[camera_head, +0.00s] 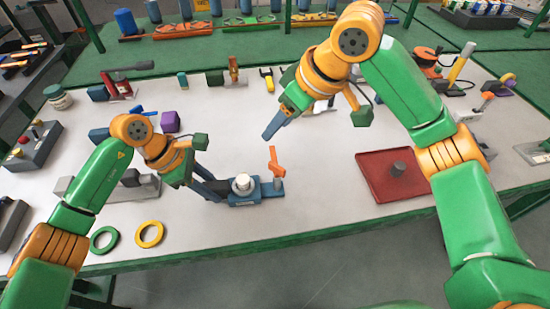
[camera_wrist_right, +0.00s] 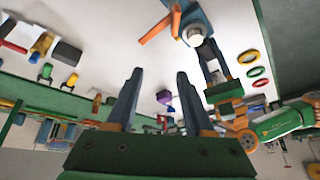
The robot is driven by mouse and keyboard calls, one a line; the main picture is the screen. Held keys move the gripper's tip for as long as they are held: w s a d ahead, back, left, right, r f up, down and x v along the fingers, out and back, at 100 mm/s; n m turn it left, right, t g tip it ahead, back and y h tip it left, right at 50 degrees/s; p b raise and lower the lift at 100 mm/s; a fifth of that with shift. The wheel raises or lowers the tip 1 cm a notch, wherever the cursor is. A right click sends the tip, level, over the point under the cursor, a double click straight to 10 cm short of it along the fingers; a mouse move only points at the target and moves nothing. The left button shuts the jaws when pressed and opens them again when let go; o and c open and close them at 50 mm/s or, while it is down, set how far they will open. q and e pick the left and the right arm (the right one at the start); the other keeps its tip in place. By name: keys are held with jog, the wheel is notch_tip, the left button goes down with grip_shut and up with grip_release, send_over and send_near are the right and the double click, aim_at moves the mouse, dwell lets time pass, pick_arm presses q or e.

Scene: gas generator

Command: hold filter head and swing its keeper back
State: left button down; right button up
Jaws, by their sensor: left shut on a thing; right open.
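The filter head is a white-topped cylinder (camera_head: 243,183) on a blue base (camera_head: 265,191) near the table's front edge. It also shows in the right wrist view (camera_wrist_right: 194,36). An orange keeper (camera_head: 274,160) stands up at the right end of the base, and it sticks out to the left in the right wrist view (camera_wrist_right: 158,30). My left gripper (camera_head: 226,188) is shut on the filter head from the left; its fingertips are partly hidden. My right gripper (camera_head: 275,127) is open and empty, above and behind the keeper, apart from it. Its spread fingers show in the right wrist view (camera_wrist_right: 158,76).
A red tray (camera_head: 372,190) with a grey cylinder (camera_head: 398,169) lies to the right. Green (camera_head: 104,240) and yellow (camera_head: 149,234) rings lie at the front left. A purple block (camera_head: 170,121) and several tools stand behind. The table between base and tray is clear.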

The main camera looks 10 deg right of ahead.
aim_at(279, 166)
jog(key=s+f, duration=0.1)
jog(key=f, duration=0.2)
jog(key=f+g+h, duration=0.1)
jog(key=f, duration=0.2)
jog(key=s+f+h, duration=0.1)
jog(key=f, duration=0.2)
jog(key=shift+s+a+n+g, duration=0.3)
jog(key=shift+s+a+g, duration=0.05)
jog(key=shift+g, duration=0.05)
grip_shut()
dwell(1.2)
